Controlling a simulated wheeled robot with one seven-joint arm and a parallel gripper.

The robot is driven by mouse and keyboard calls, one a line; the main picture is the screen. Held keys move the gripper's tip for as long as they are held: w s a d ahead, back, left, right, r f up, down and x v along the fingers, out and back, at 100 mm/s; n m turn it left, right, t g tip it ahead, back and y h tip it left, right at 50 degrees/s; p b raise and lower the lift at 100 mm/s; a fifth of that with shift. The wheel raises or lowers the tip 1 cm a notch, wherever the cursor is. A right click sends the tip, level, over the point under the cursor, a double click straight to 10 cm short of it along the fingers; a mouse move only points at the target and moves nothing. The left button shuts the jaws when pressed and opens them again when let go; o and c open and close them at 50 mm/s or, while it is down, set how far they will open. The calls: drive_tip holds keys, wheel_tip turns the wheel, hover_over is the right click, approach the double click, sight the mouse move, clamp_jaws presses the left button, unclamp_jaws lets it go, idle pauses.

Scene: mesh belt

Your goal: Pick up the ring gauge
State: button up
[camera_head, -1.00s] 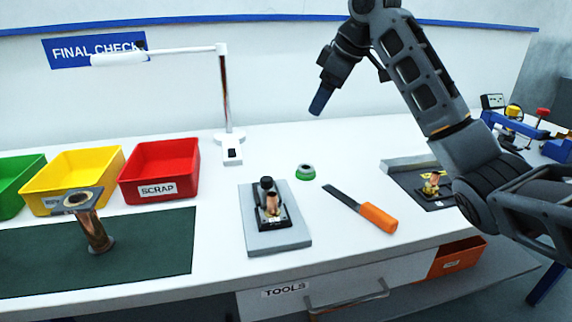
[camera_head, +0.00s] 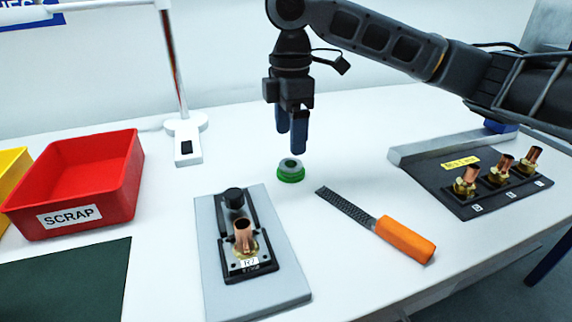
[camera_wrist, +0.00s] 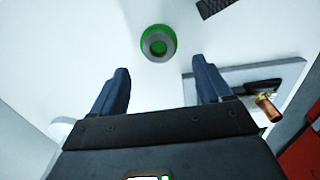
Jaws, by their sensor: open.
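The ring gauge (camera_head: 291,170) is a short ring with a green outside and a grey top. It sits flat on the white bench, between the grey fixture plate and the file. My gripper (camera_head: 291,142) points down above the bench, a little behind the ring gauge, with nothing between its blue-black fingers. In the wrist view my gripper (camera_wrist: 162,82) has its fingers apart. The ring gauge (camera_wrist: 158,43) lies past the fingertips there, near the middle line, and nothing covers it.
A file (camera_head: 378,226) with an orange handle lies right of the ring gauge. A grey plate (camera_head: 282,288) with a clamped copper fitting stands at front left. A red scrap bin (camera_head: 100,180), a lamp base (camera_head: 184,140) and a dark tray (camera_head: 432,183) with copper fittings stand around. Bare bench surrounds the ring.

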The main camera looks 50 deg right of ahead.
drive_tip(key=shift+d+f, duration=0.15)
drive_tip(key=shift+f, duration=3.05)
drive_tip(key=shift+c, duration=0.3)
drive_tip(key=c, duration=1.2)
drive_tip(key=shift+r, duration=0.1)
